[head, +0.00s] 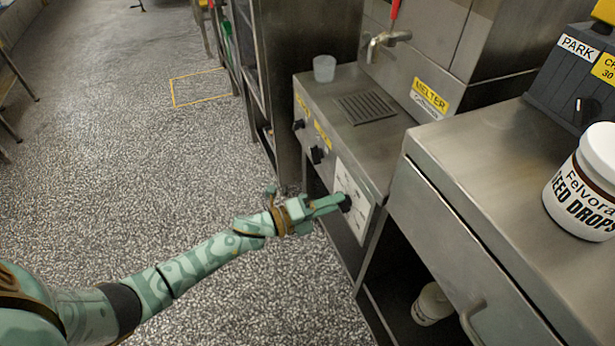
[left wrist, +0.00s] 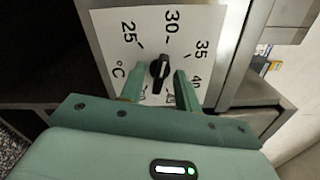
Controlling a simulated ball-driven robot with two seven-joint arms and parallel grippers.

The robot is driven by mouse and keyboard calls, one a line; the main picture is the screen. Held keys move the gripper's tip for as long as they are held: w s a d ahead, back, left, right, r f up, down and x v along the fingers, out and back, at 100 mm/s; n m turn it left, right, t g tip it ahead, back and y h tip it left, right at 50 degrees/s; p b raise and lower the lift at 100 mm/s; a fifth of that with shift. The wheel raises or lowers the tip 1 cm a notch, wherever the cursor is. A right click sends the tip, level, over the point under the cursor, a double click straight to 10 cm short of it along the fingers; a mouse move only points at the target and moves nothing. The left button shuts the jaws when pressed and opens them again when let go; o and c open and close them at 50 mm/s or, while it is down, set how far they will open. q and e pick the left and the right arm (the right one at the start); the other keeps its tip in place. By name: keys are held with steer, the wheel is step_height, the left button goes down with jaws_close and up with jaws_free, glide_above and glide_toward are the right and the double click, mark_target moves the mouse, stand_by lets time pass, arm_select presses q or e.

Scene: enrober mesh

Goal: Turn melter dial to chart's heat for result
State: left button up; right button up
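The melter (head: 402,75) stands at the back right with a yellow MELTER label. Its front panel carries a white scale plate (head: 353,200), which shows in the left wrist view (left wrist: 112,28) with 25, 30, 35, 40 and °C. The black dial (left wrist: 160,72) sits on the plate, its narrow upper end roughly towards 30; its exact setting is hard to read. My left gripper (head: 343,203) is at the dial; in the left wrist view (left wrist: 159,80) its fingers stand on either side of it, with gaps visible. My right gripper is out of view. No full chart is visible.
More black knobs (head: 317,155) with yellow labels line the melter front. A clear cup (head: 324,68) and a drain grate (head: 366,107) are on top. A labelled jar (head: 585,185) and a dark PARK box (head: 570,90) stand on the right counter (head: 480,150). Open floor lies left.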

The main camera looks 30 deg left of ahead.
arm_select(q)
steer(key=shift+s, duration=0.1)
